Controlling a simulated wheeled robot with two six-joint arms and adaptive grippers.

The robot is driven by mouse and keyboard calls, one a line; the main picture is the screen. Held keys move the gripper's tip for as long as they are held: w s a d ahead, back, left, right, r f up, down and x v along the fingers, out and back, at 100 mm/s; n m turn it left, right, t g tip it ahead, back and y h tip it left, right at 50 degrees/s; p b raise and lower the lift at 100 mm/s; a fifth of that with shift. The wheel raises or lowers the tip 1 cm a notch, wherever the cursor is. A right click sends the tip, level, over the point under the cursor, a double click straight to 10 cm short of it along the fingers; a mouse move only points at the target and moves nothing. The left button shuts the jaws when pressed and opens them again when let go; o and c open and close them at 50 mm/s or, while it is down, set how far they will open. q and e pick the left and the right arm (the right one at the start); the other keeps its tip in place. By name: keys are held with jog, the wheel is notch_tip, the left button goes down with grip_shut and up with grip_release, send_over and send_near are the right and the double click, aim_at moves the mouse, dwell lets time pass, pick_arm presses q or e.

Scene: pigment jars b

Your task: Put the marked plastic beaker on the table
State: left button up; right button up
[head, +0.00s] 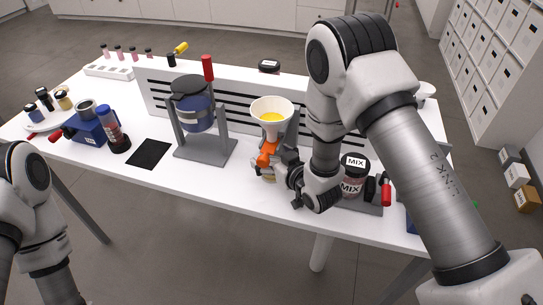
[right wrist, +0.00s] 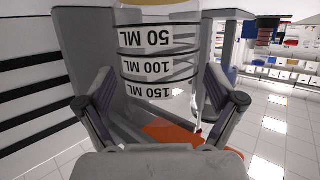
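The marked beaker, a clear cup with 50, 100 and 150 ML bands, fills the middle of the right wrist view (right wrist: 158,67). Its lettering is upside down there, and the room also looks inverted. Pale yellow shows near the 50 ML band. In the head view it is mostly hidden below an orange part (head: 267,153) under a white funnel (head: 272,106) with yellow contents. My right gripper (right wrist: 160,92) has a finger on each side of the beaker, with small gaps seeming to show; it also appears in the head view (head: 281,172). My left gripper is out of view.
Grey stand posts flank the beaker. The white table (head: 180,190) is clear at the front.

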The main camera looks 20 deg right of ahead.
jog(key=shift+s+d+r, duration=0.1)
jog(key=shift+s+r, duration=0.1)
jog(key=shift+s, duration=0.05)
jog(key=shift+r, duration=0.15)
jog(key=shift+w+r+p, duration=0.1)
jog(key=shift+r+p, duration=0.35)
jog(key=shift+p, duration=0.15)
jog(key=shift+s+d+f+b, duration=0.15)
jog(key=shift+s+f+b, duration=0.1)
jog(key=shift+s+b, duration=0.3)
jog(key=v, duration=1.1)
jog(key=shift+r, duration=0.2)
jog(key=shift+w, duration=0.1)
